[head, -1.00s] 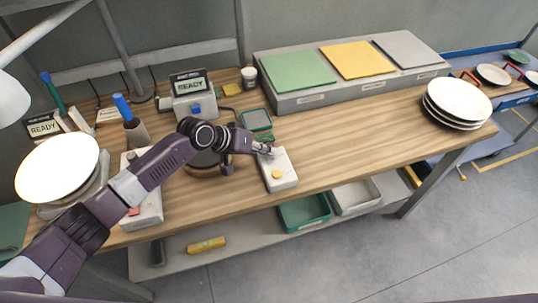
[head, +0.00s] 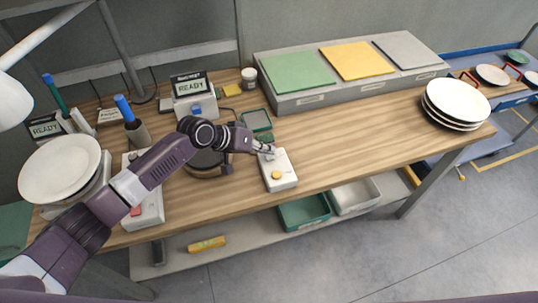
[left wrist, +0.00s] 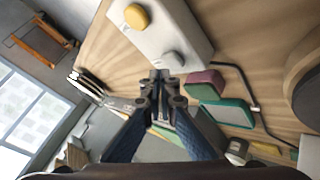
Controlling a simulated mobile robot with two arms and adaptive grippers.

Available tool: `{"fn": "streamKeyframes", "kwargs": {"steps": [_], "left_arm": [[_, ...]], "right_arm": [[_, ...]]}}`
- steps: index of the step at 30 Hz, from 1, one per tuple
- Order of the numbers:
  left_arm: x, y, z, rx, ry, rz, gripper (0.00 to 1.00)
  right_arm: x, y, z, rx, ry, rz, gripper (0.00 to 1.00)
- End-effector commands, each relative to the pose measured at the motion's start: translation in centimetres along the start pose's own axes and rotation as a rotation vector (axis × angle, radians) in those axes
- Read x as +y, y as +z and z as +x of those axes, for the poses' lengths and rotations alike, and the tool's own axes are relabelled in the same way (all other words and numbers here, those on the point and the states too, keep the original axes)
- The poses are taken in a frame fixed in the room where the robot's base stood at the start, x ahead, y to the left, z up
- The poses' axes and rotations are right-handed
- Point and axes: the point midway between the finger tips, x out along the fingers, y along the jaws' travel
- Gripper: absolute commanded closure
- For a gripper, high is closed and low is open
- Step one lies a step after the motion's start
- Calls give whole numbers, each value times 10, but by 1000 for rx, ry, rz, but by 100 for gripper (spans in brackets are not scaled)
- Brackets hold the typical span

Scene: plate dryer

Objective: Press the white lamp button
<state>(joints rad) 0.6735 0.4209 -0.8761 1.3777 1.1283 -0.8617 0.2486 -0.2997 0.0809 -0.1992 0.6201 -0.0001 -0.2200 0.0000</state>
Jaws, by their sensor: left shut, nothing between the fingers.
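A white control box (head: 284,183) lies near the middle of the wooden table. It has a yellow button (head: 277,175) at its near end, also in the left wrist view (left wrist: 137,16). At its other end is a round whitish button (left wrist: 172,60), mostly hidden by my gripper in the head view. My left gripper (head: 270,154) is shut and empty, its tips at the whitish button. In the left wrist view the fingertips (left wrist: 160,76) are right beside that button; I cannot tell whether they touch it. The lamp head (head: 10,100) at the left edge looks unlit. My right gripper is not in view.
A plate stack (head: 62,165) stands at left, another (head: 455,103) at right. A dark round stand (head: 205,165) and a green-topped box (head: 257,120) are near my gripper. A grey case (head: 325,92) with coloured panels is at the back. The table's right middle is clear.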

Motion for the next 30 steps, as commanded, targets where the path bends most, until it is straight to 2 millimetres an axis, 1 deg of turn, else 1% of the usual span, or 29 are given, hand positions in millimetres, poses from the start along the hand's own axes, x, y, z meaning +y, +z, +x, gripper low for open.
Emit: {"fn": "streamKeyframes", "kwargs": {"steps": [5, 19, 22, 30], "left_arm": [[6, -6, -8, 1, 1, 0, 100], [30, -30, -41, 0, 0, -1, 100], [31, -31, -43, 0, 0, -1, 100], [31, -30, -41, -1, 1, 0, 100]], "right_arm": [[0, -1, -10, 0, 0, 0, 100], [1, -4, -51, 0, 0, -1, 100], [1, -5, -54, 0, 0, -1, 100], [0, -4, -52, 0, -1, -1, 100]]}}
